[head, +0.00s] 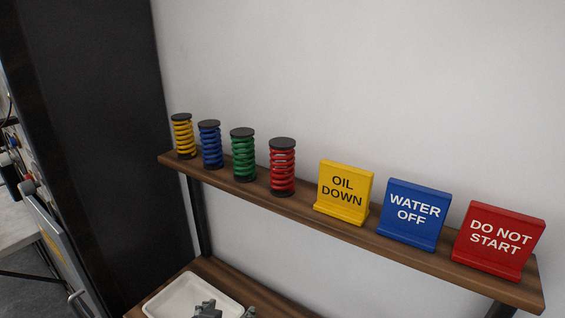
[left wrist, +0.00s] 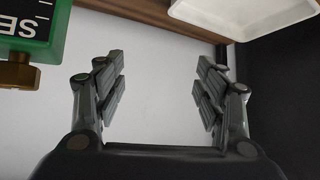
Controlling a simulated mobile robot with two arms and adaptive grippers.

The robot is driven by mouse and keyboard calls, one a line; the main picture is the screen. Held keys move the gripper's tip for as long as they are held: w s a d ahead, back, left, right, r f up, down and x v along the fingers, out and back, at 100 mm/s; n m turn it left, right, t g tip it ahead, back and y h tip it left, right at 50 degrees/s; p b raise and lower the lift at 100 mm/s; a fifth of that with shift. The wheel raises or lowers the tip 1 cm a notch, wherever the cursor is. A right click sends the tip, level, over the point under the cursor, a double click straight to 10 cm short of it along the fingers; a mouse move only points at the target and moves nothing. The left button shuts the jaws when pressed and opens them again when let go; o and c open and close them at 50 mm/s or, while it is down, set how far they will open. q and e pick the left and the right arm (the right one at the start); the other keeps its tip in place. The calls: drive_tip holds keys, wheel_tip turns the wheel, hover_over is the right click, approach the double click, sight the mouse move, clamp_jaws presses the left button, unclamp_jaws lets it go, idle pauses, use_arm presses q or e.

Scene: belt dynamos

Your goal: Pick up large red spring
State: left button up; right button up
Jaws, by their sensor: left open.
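The large red spring (head: 282,168) stands upright between black end caps on a wooden shelf (head: 225,182). It is the rightmost of a row of springs, beside a green spring (head: 243,155). In the left wrist view, my left gripper (left wrist: 160,80) is open, with only pale wall between its fingers. Its grey fingertips show at the bottom edge of the head view (head: 226,311), well below the red spring and apart from it. The red spring is not in the left wrist view. My right gripper is not in view.
A blue spring (head: 210,145) and a yellow spring (head: 183,136) stand left of the green one. Yellow, blue and red signs (head: 344,192) stand to the right. A white tray (head: 178,293) sits on a lower shelf. The left wrist view shows a green box (left wrist: 25,30).

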use_arm(q)
drive_tip(key=w+d+r+t+h, duration=0.1)
drive_tip(key=w+d+r+t, duration=0.1)
drive_tip(key=r, duration=0.5)
drive_tip(key=w+d+r+t, duration=0.1)
drive_tip(key=w+d+r, duration=0.1)
drive_tip(key=r, duration=0.5)
drive_tip(key=m+t+h+p, duration=0.1)
drive_tip(key=t+h, duration=0.1)
drive_tip(key=t, duration=0.2)
approach(279, 165)
drive_tip(key=w, duration=0.2)
drive_tip(key=p+x, duration=0.1)
drive_tip(key=x, duration=0.4)
drive_tip(key=shift+w+p, duration=0.2)
drive_tip(key=shift+p, duration=0.1)
drive_tip(key=shift+w+d+r+p, duration=0.1)
drive_tip(key=shift+w+d+p, duration=0.15)
drive_tip(key=shift+w+p, duration=0.15)
drive_tip(key=p+x, duration=0.1)
drive_tip(key=x, duration=0.2)
drive_tip(key=shift+w+d+p, duration=0.1)
drive_tip(key=shift+p, duration=0.2)
drive_tip(key=shift+w+d+f, duration=0.2)
drive_tip(key=shift+w, duration=0.4)
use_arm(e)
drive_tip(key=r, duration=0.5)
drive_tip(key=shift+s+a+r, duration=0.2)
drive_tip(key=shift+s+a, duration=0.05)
